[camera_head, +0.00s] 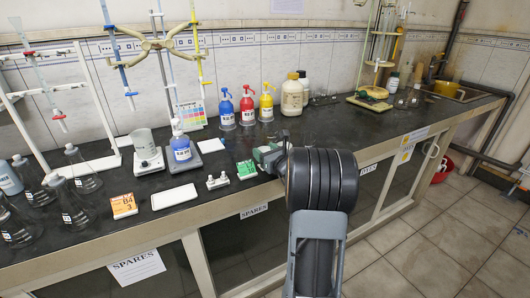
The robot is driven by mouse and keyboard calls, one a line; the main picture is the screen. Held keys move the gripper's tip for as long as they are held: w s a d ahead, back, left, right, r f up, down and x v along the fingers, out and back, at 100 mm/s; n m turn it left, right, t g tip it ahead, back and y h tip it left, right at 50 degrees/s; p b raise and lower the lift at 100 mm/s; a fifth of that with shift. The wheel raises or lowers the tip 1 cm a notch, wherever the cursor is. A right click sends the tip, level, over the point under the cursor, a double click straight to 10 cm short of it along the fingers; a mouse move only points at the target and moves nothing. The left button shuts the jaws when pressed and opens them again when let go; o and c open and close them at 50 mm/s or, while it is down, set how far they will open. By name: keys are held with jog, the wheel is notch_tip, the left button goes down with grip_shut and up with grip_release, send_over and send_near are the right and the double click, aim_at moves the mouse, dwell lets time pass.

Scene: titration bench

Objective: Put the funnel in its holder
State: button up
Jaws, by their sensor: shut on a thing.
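My gripper (268,154) is over the bench, right of the middle of the picture, seen from behind my dark, thick wrist. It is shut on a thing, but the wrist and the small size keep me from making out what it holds. I cannot clearly pick out the funnel. I also cannot tell which thing is its holder; a white rack (105,92) stands at the left and a tall stand (380,55) at the back right.
Blue, red and yellow wash bottles (247,107) stand behind my gripper. A small green-and-white piece (247,169) lies just left of it. Several flasks (77,170) crowd the left. A white tile (174,197) lies at the front. The dark bench (400,118) is fairly clear to the right.

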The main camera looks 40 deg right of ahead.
dwell(0.3)
jog(key=o, duration=1.2)
jog(key=shift+c, duration=0.2)
jog(key=shift+s, duration=0.95)
jog(key=shift+s+b, duration=0.35)
jog(key=shift+s, duration=2.2)
